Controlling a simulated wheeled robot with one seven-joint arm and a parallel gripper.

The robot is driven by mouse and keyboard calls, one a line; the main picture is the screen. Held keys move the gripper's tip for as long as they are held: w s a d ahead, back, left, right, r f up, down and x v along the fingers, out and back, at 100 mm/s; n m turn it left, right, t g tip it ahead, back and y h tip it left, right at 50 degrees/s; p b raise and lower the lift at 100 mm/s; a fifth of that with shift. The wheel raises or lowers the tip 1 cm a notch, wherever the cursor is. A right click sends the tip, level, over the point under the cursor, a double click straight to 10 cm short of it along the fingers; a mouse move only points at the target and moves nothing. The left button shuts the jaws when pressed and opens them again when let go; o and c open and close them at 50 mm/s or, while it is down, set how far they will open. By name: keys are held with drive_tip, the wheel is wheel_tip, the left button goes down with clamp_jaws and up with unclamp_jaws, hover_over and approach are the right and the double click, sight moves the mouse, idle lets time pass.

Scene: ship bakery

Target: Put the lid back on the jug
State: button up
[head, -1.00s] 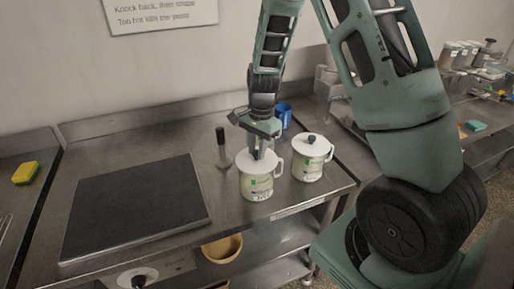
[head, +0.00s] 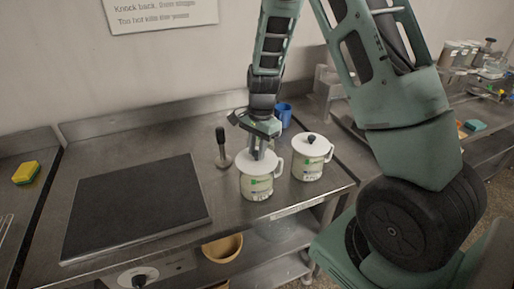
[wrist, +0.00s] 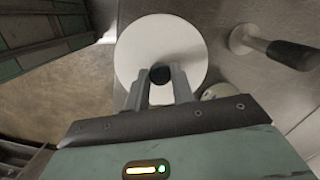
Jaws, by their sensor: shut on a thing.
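My gripper (wrist: 160,78) is shut on the lid's dark knob and points down over the jug. In the head view my gripper (head: 258,153) hides the knob. I cannot tell whether the lid is fully seated on the rim. A second similar jug (head: 308,169) stands to the right, with a white lid and black knob on it.
A dark-handled tool (head: 221,150) stands upright just left of the jug. A blue mug (head: 284,114) is behind. A dark flat plate (head: 137,208) fills the counter's left part. The counter's front edge is close to both jugs.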

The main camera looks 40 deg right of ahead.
idle(0.4)
drive_tip(key=o, duration=1.5)
drive_tip(key=shift+o, duration=0.2)
drive_tip(key=shift+r+p, duration=3.15)
drive_tip(key=shift+r, duration=0.35)
drive_tip(key=s+a+n+b, duration=0.4)
drive_tip(key=s+a+n, duration=0.15)
drive_tip(key=a, duration=0.45)
drive_tip(key=s+a+n+b, duration=0.5)
drive_tip(key=a+n, duration=0.2)
drive_tip(key=a, duration=0.2)
drive_tip(key=s+a+n+b, duration=0.2)
drive_tip(key=s+n, duration=0.3)
drive_tip(key=s, duration=0.2)
drive_tip(key=s+a+n+b, duration=0.2)
drive_tip(key=s+a+n, duration=0.1)
drive_tip(key=s+n, duration=0.3)
drive_tip(key=shift+s+a+f+h, duration=0.35)
drive_tip(key=shift+s+h, duration=0.05)
